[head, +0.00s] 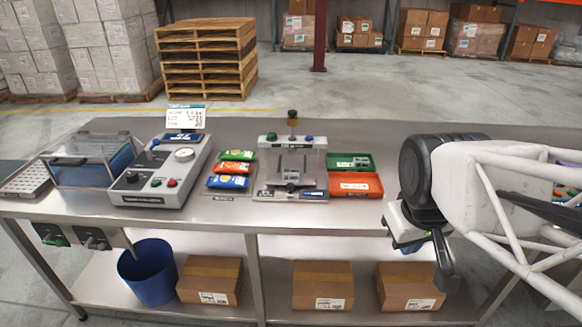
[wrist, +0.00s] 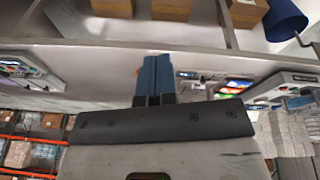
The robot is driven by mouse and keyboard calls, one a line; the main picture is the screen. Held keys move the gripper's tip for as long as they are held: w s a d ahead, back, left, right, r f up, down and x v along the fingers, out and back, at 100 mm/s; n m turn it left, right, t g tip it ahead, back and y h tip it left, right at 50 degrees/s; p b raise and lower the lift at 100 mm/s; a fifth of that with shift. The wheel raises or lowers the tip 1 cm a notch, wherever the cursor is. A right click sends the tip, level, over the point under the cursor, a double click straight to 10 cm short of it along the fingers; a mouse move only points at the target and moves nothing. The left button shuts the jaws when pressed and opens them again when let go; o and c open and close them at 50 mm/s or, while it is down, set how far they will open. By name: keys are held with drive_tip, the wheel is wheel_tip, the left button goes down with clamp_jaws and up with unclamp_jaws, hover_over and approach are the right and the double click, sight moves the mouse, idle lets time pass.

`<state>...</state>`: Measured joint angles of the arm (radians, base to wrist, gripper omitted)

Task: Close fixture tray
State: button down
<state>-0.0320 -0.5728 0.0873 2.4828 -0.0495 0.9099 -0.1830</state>
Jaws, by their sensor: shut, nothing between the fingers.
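The test fixture (head: 318,160) stands on the steel bench near the middle of the head view, with blue and green buttons on top and a dark-capped post behind. Its low front part, which looks like the tray (head: 262,194), lies at the bench's front side; how far it is slid out is hard to tell. My gripper (head: 408,247) is right of the fixture, near the bench's front edge and apart from the fixture. In the wrist view my gripper's blue fingers (wrist: 153,75) are together and empty. The fixture is largely hidden behind them there.
Red (head: 352,190) and green (head: 345,162) bins stand right of the fixture. Coloured packets (head: 236,168) and a grey weighing machine (head: 165,175) are to its left. A blue bucket (head: 148,275) and boxes (head: 322,287) sit on the lower shelf. The bench's front strip is clear.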

drive_tip(key=w+a+f+n, duration=0.3)
drive_tip(key=w+a+n, duration=0.5)
drive_tip(key=w+n, duration=0.4)
drive_tip(key=w+a+f+n, duration=0.2)
drive_tip(key=w+a+n, duration=0.5)
drive_tip(key=w+n, duration=0.45)
drive_tip(key=w+a+f+n+t, duration=0.1)
drive_tip(key=w+a+f+n, duration=0.5)
drive_tip(key=w+a, duration=0.3)
drive_tip(key=shift+a+n+h, duration=0.3)
drive_tip(key=shift+n+h, duration=0.05)
drive_tip(key=shift+h, duration=0.05)
drive_tip(key=shift+f, duration=0.1)
drive_tip(key=x, duration=1)
drive_tip(key=shift+w, duration=0.15)
drive_tip(key=w, duration=0.2)
drive_tip(key=shift+w+d, duration=0.5)
drive_tip(key=shift+w, duration=0.45)
